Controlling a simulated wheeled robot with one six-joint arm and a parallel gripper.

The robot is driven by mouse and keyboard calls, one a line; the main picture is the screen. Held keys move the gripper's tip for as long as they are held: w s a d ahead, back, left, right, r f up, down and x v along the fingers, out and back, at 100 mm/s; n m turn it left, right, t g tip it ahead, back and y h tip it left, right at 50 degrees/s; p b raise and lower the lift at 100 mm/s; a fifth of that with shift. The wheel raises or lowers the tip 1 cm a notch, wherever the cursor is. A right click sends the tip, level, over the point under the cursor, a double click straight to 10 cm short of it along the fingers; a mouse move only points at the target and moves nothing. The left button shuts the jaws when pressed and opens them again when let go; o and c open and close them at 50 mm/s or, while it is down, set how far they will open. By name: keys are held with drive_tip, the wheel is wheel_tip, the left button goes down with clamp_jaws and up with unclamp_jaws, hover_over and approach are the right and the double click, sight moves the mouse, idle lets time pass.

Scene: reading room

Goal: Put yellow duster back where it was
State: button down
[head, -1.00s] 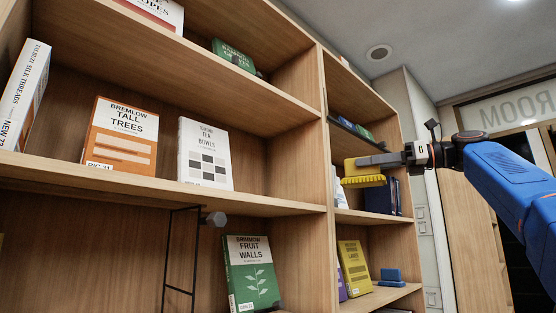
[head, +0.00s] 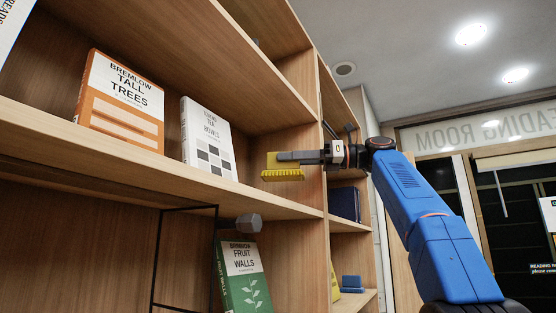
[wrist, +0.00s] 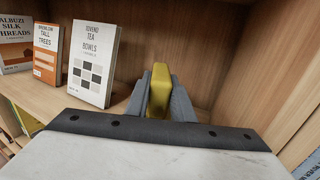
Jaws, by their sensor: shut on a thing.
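The yellow duster (head: 282,174) is held in my gripper (head: 290,157), which is shut on its top; its ribbed underside faces down. In the head view it hangs in front of the right end of the shelf, right of the white Tea Bowls book (head: 207,140). In the wrist view the duster (wrist: 159,92) sits between the two grey fingers (wrist: 160,100), facing the shelf bay, with the Tea Bowls book (wrist: 93,62) to the left. I cannot tell whether the duster touches the shelf board.
The orange Tall Trees book (head: 120,105) stands further left on the same shelf (head: 100,135). An upright divider (head: 313,130) is close at the right. Below are the green Fruit Walls book (head: 242,275) and a black wire frame (head: 157,260). The shelf right of Tea Bowls looks clear.

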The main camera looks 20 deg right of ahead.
sight(290, 179)
drive_tip(key=shift+s+a+f, duration=0.1)
drive_tip(key=shift+f, duration=3.2)
drive_tip(key=shift+f, duration=0.6)
drive_tip(key=c, duration=1.5)
unclamp_jaws()
drive_tip(key=shift+o, duration=0.2)
drive_tip(key=v, duration=1.7)
drive_tip(key=shift+d, duration=0.3)
drive_tip(key=shift+d, duration=0.1)
